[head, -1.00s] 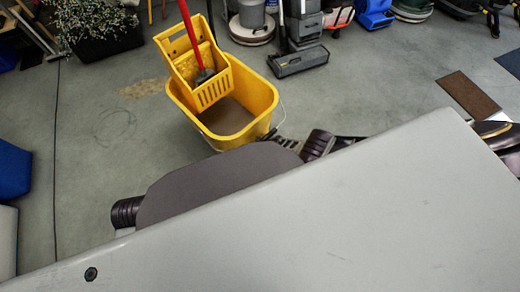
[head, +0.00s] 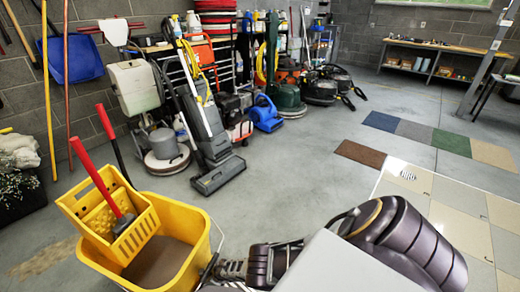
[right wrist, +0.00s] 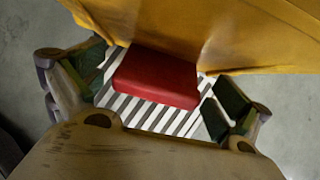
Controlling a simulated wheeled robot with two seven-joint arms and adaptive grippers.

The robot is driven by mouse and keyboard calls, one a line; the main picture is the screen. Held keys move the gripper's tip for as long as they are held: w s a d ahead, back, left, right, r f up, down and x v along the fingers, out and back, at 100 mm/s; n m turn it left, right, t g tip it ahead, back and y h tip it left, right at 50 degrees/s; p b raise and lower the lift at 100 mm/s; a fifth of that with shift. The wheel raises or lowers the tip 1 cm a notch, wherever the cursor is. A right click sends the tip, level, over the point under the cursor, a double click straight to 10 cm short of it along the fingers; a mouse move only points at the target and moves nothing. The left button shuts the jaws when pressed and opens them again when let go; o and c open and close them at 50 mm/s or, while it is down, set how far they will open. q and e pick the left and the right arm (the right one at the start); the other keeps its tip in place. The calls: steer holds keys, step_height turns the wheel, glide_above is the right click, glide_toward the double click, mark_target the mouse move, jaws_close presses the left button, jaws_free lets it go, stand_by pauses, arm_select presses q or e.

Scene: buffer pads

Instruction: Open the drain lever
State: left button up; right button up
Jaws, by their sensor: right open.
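The yellow mop bucket (head: 194,228) stands at the lower left of the head view, with a wringer (head: 85,215) on it. In the right wrist view its yellow wall (right wrist: 215,35) fills the top. A red block (right wrist: 158,78), apparently the drain lever, projects below that wall. My right gripper (right wrist: 155,90) is open, with one green-padded finger on each side of the red block and gaps between. In the head view this gripper (head: 228,270) is low beside the bucket's right side, partly cut off by the frame. The lever is hidden there. My left gripper is not in view.
A grey upright vacuum (head: 215,150) and a blue blower (head: 266,115) stand behind. Pale striped bars (right wrist: 130,108) lie behind the red block. Grey floor (head: 310,160) is clear right of the bucket.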

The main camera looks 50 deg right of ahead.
steer(key=shift+s+a+f, duration=0.15)
steer(key=shift+s+f, duration=0.05)
steer(key=shift+f, duration=0.1)
steer(key=shift+s+f+t+y+b, duration=0.15)
steer(key=shift+t+y+b, duration=0.15)
steer(key=shift+t+b, duration=0.4)
steer(key=shift+s+d+f+t+y+b, duration=0.1)
steer(key=shift+f+t+y+b, duration=0.3)
steer(key=shift+b, duration=1.1)
steer(key=shift+s+d+f+t+y+b, duration=0.15)
steer(key=shift+t+b, duration=0.6)
steer(key=shift+b, duration=0.7)
steer(key=shift+d+f+t+y+b, duration=0.1)
steer(key=shift+f+t+y+b, duration=0.3)
steer(key=shift+b, duration=1.1)
steer(key=shift+d+r+t+b, duration=0.1)
steer(key=shift+d+t+b, duration=0.05)
steer(key=shift+t+b, duration=0.4)
steer(key=shift+s+f+t+b, duration=0.15)
steer(key=shift+f+t+b, duration=0.05)
steer(key=shift+t+b, duration=0.25)
